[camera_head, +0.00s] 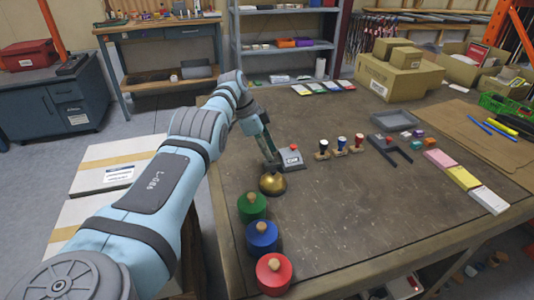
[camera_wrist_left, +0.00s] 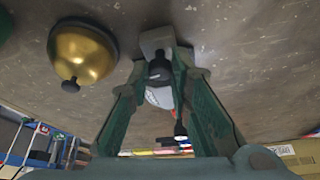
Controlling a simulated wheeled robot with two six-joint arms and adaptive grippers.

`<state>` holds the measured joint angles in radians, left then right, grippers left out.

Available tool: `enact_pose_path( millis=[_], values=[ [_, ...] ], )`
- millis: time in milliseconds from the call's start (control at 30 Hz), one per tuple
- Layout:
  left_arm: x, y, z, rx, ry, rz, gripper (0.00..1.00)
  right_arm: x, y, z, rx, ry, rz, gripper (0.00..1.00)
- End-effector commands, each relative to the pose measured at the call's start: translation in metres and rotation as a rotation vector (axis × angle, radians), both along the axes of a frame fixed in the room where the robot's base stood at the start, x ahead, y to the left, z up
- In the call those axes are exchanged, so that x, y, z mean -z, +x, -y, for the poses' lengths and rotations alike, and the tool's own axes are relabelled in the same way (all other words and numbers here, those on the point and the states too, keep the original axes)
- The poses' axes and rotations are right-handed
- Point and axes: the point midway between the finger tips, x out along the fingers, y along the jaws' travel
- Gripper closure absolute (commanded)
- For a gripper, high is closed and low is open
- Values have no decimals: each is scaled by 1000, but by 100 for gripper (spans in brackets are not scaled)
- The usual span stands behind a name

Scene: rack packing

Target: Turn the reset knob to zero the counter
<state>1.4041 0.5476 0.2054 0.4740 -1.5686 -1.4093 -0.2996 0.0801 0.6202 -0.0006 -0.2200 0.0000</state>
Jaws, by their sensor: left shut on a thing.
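The counter (camera_head: 291,160) is a small grey box with a white display, standing on the table just right of my left gripper (camera_head: 271,160). Its grey body also shows at the top of the left wrist view (camera_wrist_left: 157,38). The dark reset knob (camera_wrist_left: 160,72) shows between the green fingers of my left gripper (camera_wrist_left: 162,78), which are shut on it. In the head view the knob is hidden by the gripper, and the display digits are too small to read. My right gripper is not in view.
A gold bell (camera_head: 272,184) stands close in front of the gripper, also in the left wrist view (camera_wrist_left: 82,52). Green (camera_head: 252,206), blue (camera_head: 262,238) and red (camera_head: 273,273) canisters line the left table edge. Stamps (camera_head: 340,145) stand right of the counter. The table's front middle is clear.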

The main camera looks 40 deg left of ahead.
Motion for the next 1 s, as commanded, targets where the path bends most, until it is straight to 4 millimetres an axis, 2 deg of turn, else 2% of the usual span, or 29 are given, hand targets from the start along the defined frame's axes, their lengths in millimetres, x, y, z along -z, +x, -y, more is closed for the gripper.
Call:
enact_pose_path(
  millis=[233, 267, 300, 667, 767, 1000],
  values=[
    [1, 0, 1, 1, -3, -3, 100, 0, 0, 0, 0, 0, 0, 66],
    [1, 0, 1, 0, -4, -3, 77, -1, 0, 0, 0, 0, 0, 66],
    [1, 0, 1, 0, -4, -3, 72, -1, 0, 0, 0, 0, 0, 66],
    [-5, -2, -3, -4, -2, -1, 72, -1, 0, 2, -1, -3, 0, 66],
    [-21, -6, -8, -4, 0, 2, 72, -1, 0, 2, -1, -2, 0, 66],
    [-86, -22, -26, -3, -4, 2, 72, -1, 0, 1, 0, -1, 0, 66]
  ],
)
